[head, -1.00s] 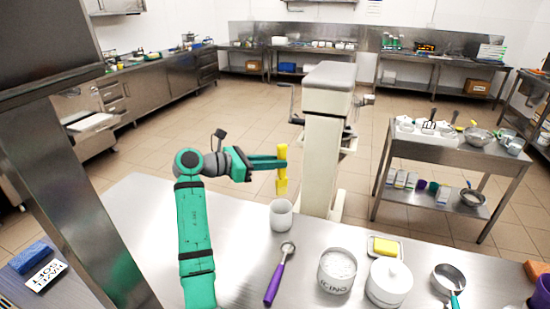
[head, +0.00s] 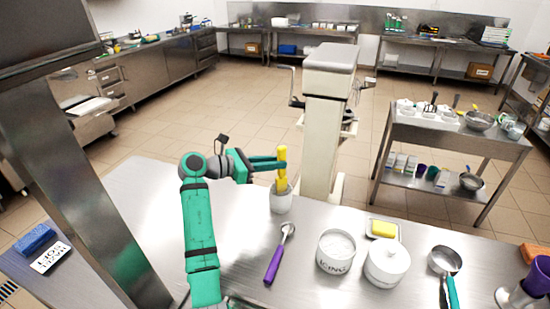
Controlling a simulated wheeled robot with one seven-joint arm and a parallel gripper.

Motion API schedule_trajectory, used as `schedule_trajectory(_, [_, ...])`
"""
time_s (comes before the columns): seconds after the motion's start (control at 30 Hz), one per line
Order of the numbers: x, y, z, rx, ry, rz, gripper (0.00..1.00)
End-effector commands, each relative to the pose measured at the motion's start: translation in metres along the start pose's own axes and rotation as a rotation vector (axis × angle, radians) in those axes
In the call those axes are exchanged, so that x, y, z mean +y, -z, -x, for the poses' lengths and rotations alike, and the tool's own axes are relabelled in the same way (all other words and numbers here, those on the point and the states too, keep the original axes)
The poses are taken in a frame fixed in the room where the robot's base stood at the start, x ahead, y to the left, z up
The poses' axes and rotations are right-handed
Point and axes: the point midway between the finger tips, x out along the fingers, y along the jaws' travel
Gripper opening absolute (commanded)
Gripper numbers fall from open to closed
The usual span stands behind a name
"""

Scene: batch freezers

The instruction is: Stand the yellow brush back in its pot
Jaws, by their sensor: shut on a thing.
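My gripper (head: 280,164) is shut on the upper part of the brush, above the pot's rim. The pot stands on the steel table (head: 225,235) near its far edge. The brush's lower end is hidden by the pot wall, so I cannot tell whether it touches the bottom.
A purple-handled scoop (head: 275,262) lies in front of the pot. To its right are an icing tub (head: 336,253), a lidded white jar (head: 387,264) and a yellow sponge (head: 383,229) on a dish. A tall cream machine (head: 322,140) stands just behind the table.

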Motion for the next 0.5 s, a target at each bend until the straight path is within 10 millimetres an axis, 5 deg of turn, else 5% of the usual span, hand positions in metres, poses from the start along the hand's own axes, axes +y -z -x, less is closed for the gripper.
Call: schedule_trajectory(0.5, [0.0,0.03,-0.007,0.0,0.001,-0.001,0.0])
